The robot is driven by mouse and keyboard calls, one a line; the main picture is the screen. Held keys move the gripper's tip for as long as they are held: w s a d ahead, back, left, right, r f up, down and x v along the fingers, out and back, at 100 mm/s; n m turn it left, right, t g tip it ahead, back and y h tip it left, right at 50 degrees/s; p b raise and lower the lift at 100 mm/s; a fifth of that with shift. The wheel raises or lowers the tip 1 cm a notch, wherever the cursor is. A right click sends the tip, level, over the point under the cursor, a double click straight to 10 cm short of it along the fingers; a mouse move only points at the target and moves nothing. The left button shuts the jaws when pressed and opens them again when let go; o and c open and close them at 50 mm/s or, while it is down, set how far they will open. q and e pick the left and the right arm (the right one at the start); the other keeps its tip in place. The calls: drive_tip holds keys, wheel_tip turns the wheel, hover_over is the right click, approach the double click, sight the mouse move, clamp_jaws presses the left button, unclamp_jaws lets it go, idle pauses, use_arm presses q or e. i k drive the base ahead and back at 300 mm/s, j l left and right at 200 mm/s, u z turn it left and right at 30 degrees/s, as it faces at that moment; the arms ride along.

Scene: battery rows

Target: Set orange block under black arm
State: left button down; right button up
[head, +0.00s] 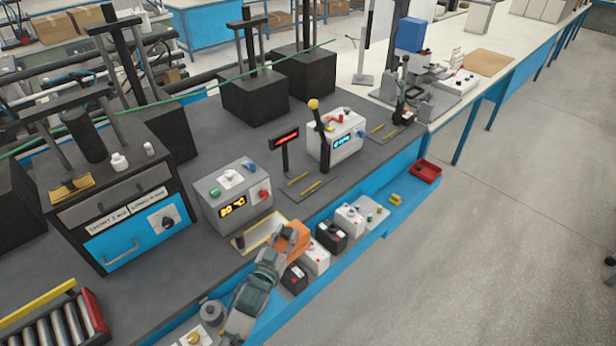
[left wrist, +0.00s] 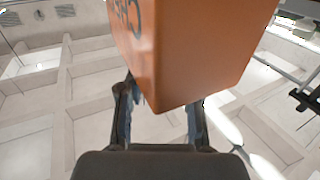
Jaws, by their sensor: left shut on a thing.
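An orange block (head: 298,233) is held by my left gripper (head: 285,238) above the front edge of the grey bench. In the left wrist view the orange block (left wrist: 190,45) fills the upper middle, with dark print on its left face. The fingers of my left gripper (left wrist: 160,112) stand either side of its lower end. A black lever arm (head: 322,125) with a yellow knob stands by a white control box, behind and right of the block. A second black lever (head: 402,85) stands farther back. I cannot tell which is the black arm meant. My right gripper is not in view.
A yellow-edged plate (head: 255,236) lies just left of the block. A grey box with a lit display (head: 233,195) and a post with a red display (head: 285,140) stand behind. Several batteries (head: 330,236) line the blue front shelf (head: 385,218). A red tray (head: 426,171) sits at its far end.

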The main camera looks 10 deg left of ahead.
sight(305, 184)
drive_tip(key=i, duration=1.3)
